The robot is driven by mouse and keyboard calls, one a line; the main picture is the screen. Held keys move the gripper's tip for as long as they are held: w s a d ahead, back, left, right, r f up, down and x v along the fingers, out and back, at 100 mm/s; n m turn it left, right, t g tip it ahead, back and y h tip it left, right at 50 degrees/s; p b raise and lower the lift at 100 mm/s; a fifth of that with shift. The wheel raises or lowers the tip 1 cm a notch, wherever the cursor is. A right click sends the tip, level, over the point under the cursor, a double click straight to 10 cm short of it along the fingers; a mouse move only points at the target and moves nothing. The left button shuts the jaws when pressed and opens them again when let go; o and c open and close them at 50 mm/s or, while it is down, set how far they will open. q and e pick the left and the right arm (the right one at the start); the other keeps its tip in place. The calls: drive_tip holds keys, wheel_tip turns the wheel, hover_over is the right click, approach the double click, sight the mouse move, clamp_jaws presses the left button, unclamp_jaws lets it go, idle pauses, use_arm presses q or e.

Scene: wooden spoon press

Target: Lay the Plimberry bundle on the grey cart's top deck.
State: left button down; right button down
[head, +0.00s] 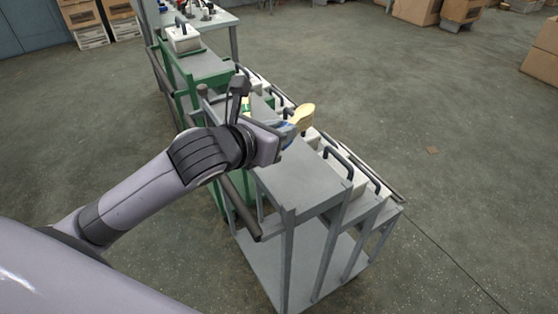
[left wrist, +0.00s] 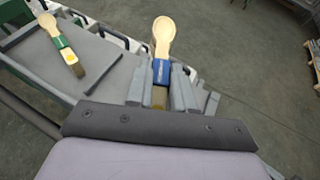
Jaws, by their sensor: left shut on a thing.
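My left gripper (head: 283,136) is shut on a bundle of wooden spoons with a blue band (left wrist: 163,71). In the left wrist view the fingers (left wrist: 163,88) close on either side of it; the pale spoon bowls point away. The gap between bundle and deck is hard to judge. A second bundle with a green band (left wrist: 64,46) lies on a grey surface to the left. I cannot read the name on either band.
White boxes with dark handles (head: 343,172) line the cart's right side. Green-framed carts (head: 200,66) stand behind, one bearing a white box (head: 183,37). The near part of the grey deck looks bare. Cardboard boxes (head: 455,10) stand far off.

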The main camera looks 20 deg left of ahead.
use_arm(q)
drive_tip(key=shift+f+b, duration=0.5)
drive_tip(key=shift+f, duration=3.1)
drive_tip(key=c, duration=1)
unclamp_jaws()
drive_tip(key=shift+f, duration=0.1)
drive_tip(key=shift+r, duration=0.2)
drive_tip(key=shift+p+v, duration=1)
drive_tip(key=shift+v, duration=5)
drive_tip(key=shift+a+f, duration=0.1)
drive_tip(key=shift+f, duration=0.05)
